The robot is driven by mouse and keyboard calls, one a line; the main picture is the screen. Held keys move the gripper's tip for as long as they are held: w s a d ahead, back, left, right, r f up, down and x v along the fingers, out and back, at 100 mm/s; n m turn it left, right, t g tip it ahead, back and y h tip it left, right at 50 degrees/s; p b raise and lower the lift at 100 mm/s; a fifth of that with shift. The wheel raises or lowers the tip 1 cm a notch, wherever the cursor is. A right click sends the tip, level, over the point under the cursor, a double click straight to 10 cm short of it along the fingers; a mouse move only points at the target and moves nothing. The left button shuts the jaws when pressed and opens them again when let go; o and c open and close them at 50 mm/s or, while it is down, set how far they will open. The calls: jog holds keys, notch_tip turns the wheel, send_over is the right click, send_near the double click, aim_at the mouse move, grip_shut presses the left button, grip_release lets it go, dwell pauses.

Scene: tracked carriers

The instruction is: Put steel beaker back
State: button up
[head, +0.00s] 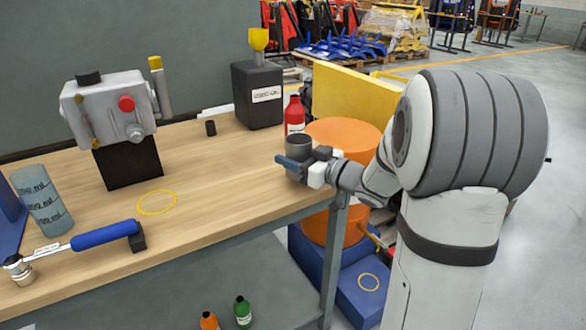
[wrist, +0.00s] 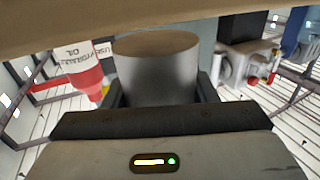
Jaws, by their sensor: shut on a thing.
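The steel beaker (head: 299,146) is a grey cylinder at the right end of the wooden workbench in the head view. My gripper (head: 300,170) is shut around it, with the beaker upright between the fingers. In the wrist view the beaker (wrist: 157,72) fills the space between the fingers of my gripper (wrist: 157,92). In the head view I cannot tell whether its base touches the bench.
The workbench (head: 225,175) also carries a grey machine unit (head: 110,108), a dark oil can (head: 258,95), a red bottle (head: 294,115), a small black cap (head: 211,128), a marked measuring cup (head: 43,200) and a blue-handled wrench (head: 100,236). An orange drum (head: 345,138) stands beyond the right edge.

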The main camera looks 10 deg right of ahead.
notch_tip(320, 180, down, 2)
jog(key=shift+f, duration=0.1)
jog(key=shift+f, duration=0.15)
jog(key=o, duration=1.1)
jog(key=shift+r, duration=0.35)
jog(key=p+v, duration=0.2)
jog(key=v, duration=1)
jog(key=shift+f, duration=0.1)
